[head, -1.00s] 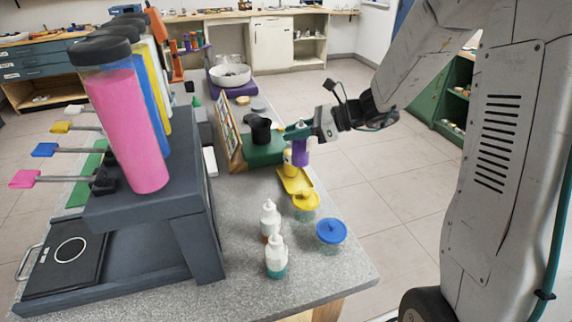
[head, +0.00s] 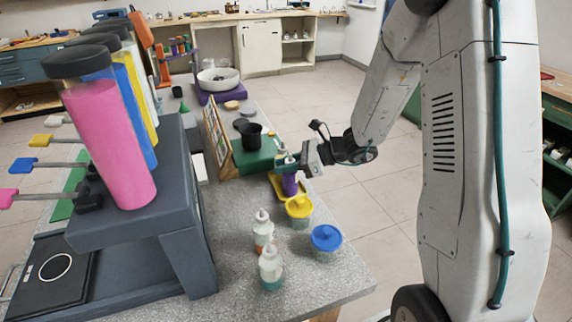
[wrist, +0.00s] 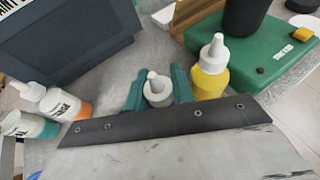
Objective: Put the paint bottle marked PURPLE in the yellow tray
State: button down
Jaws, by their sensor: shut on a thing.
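My gripper (head: 287,163) is shut on the purple paint bottle (head: 289,184), which it holds upright. In the wrist view the bottle's white cap (wrist: 157,88) shows between the teal fingers; its label is hidden. A yellow paint bottle (wrist: 210,70) stands just right of the gripper in the wrist view.
A green box (head: 255,158) and a black cup (head: 250,136) are behind. The tall dispenser stand (head: 150,195) fills the left.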

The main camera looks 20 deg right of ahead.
jog(key=c, duration=1.2)
grip_release()
